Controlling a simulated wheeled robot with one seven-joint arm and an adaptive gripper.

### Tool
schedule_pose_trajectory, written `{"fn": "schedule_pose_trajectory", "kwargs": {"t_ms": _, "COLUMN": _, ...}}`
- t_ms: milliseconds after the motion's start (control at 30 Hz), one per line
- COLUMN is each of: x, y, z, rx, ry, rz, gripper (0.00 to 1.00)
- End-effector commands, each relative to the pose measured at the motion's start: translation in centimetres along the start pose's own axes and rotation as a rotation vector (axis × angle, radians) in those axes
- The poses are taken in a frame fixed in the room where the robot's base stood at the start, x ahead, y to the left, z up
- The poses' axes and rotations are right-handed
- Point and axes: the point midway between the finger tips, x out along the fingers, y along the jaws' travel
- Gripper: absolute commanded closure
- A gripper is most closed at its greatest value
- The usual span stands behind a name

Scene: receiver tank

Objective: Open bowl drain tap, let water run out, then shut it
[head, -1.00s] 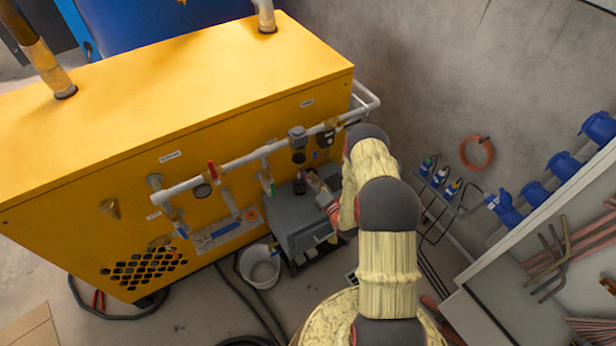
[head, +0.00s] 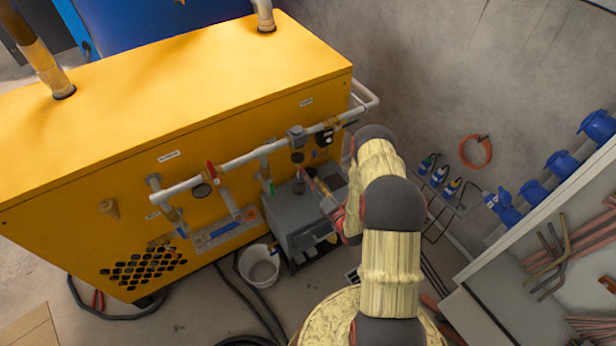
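My gripper (head: 311,176) is small in the head view, in front of the right part of the yellow tank unit's pipework. It reaches up and left, close to a dark bowl-like part (head: 298,186) above the grey box. I cannot tell whether it touches anything or how its fingers stand. The white pipe (head: 240,160) runs along the yellow front, with a grey fitting (head: 296,133) and a dark round part (head: 297,157) below it. The bowl drain tap cannot be made out at this size. No running water can be seen.
A grey box (head: 283,205) stands under the pipework. A white bucket (head: 259,268) is on the floor to its left. Dark hoses (head: 235,292) cross the floor.

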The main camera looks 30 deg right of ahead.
Motion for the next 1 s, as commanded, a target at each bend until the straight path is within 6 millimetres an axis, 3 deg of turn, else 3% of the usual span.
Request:
{"fn": "schedule_pose_trajectory", "kwargs": {"t_ms": 200, "x": -4.7, "y": -0.1, "z": 0.2, "rx": 0.001, "ry": -0.003, "rz": -0.004, "gripper": 0.38}}
{"fn": "schedule_pose_trajectory", "kwargs": {"t_ms": 400, "x": -7.5, "y": -0.1, "z": 0.1, "rx": 0.001, "ry": -0.002, "rz": -0.002, "gripper": 0.38}}
{"fn": "schedule_pose_trajectory", "kwargs": {"t_ms": 600, "x": -8.5, "y": 0.0, "z": 0.1, "rx": -0.001, "ry": -0.001, "rz": 0.0, "gripper": 0.38}}
{"fn": "schedule_pose_trajectory", "kwargs": {"t_ms": 1000, "x": -8.5, "y": 0.0, "z": 0.0, "rx": -0.001, "ry": -0.001, "rz": 0.0, "gripper": 0.38}}
